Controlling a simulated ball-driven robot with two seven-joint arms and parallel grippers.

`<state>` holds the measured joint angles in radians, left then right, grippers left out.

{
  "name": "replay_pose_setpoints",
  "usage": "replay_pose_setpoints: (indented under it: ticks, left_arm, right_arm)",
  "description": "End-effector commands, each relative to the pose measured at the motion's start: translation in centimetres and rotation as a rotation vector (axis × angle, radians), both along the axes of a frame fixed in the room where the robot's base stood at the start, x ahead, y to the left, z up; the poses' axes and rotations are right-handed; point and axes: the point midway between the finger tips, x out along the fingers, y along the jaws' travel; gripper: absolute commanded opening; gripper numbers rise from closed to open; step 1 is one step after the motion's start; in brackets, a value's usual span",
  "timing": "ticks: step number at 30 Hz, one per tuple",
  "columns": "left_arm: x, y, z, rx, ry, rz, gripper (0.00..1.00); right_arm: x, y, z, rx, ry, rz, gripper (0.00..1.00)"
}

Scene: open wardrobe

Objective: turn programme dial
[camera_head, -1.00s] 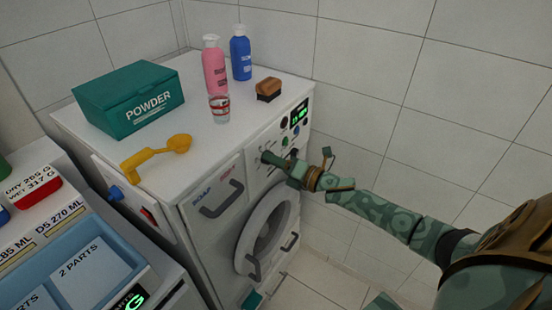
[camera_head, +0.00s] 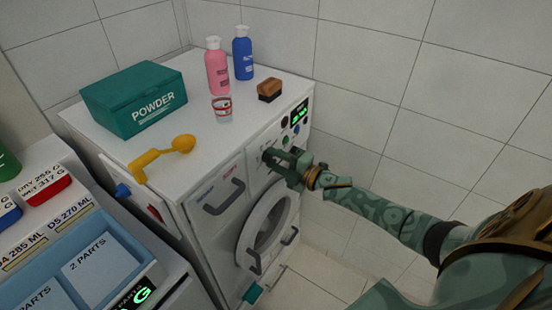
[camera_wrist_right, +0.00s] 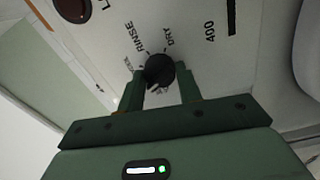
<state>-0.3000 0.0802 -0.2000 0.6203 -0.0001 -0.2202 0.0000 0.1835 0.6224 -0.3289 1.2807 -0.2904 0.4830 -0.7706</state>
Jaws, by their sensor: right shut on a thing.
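The programme dial (camera_wrist_right: 158,70) is a dark round knob on the washing machine's white front panel. In the right wrist view the printed words RINSE and DRY sit around it. My right gripper (camera_wrist_right: 160,88) has its two green fingers on either side of the dial and is shut on it. In the head view my right gripper (camera_head: 277,158) reaches the panel from the right and hides the dial. The washing machine (camera_head: 222,250) has a round door below the panel. My left gripper is not in view.
On the machine top are a green POWDER box (camera_head: 135,98), a yellow scoop (camera_head: 165,154), a pink bottle (camera_head: 217,70), a blue bottle (camera_head: 243,55), a small cup (camera_head: 222,110) and a brush (camera_head: 270,90). A blue tray (camera_head: 75,262) is at lower left.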

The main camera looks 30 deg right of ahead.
Motion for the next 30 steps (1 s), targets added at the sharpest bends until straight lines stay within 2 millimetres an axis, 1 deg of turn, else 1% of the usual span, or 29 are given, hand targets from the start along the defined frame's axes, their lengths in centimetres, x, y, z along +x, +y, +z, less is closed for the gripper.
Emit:
replay_pose_setpoints:
  ticks: [6, 18, 19, 20, 21, 30]
  left_arm:
    - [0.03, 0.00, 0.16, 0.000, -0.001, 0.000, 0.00]
    - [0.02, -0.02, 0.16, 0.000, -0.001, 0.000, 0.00]
    - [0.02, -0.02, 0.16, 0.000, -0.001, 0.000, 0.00]
    - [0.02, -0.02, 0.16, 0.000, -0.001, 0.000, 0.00]
    - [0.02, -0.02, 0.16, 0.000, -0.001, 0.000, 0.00]
    - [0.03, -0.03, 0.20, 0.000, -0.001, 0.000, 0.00]
  right_arm:
    - [0.00, -0.05, -0.05, 0.032, 0.015, -0.001, 0.12]
    - [-0.01, -0.06, -0.09, 0.035, 0.017, -0.002, 0.12]
    - [-0.01, -0.06, -0.10, 0.035, 0.017, -0.002, 0.43]
    - [-0.01, -0.06, -0.09, 0.035, 0.017, -0.002, 0.51]
    - [-0.01, -0.06, -0.09, 0.035, 0.017, -0.002, 0.57]
    - [-0.20, -0.11, -0.05, 0.036, 0.016, -0.001, 0.57]
